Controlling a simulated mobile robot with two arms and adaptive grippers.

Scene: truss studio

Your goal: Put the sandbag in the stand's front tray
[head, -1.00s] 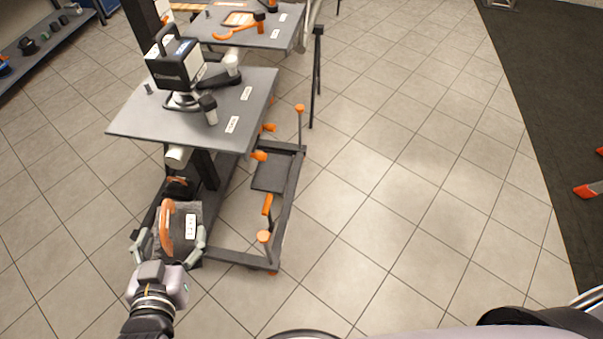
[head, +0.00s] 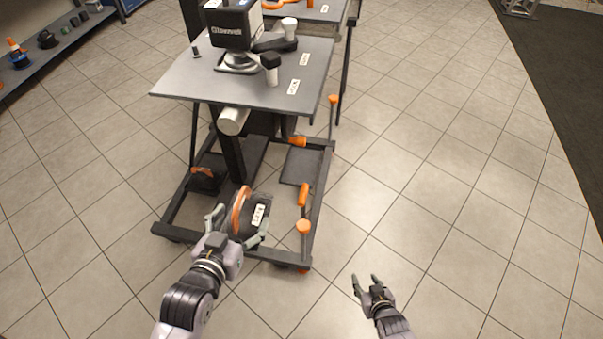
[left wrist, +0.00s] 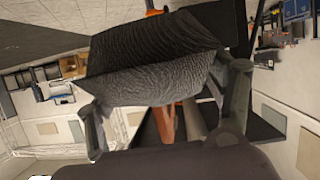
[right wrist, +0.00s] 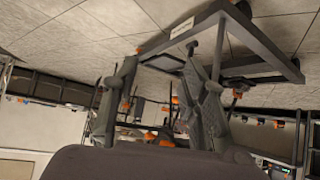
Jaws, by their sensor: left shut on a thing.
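The sandbag (head: 258,214) is a dark grey bag with an orange handle and a white label. My left gripper (head: 240,228) is shut on it and holds it over the near end of the stand's base frame; whether the bag touches anything below cannot be told. In the left wrist view the sandbag (left wrist: 155,62) sits between both fingers (left wrist: 165,110). The stand (head: 318,205) has a dark low frame with a flat dark tray (head: 303,165) on its right side, which looks empty. My right gripper (head: 368,284) is open and empty over the floor, right of the stand.
A second dark item with an orange handle (head: 204,178) lies on the left of the base. The stand's grey upper plate (head: 220,85) carries a black device (head: 233,25). Orange-capped posts (head: 303,227) rise along the right rail. The tiled floor at right is clear.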

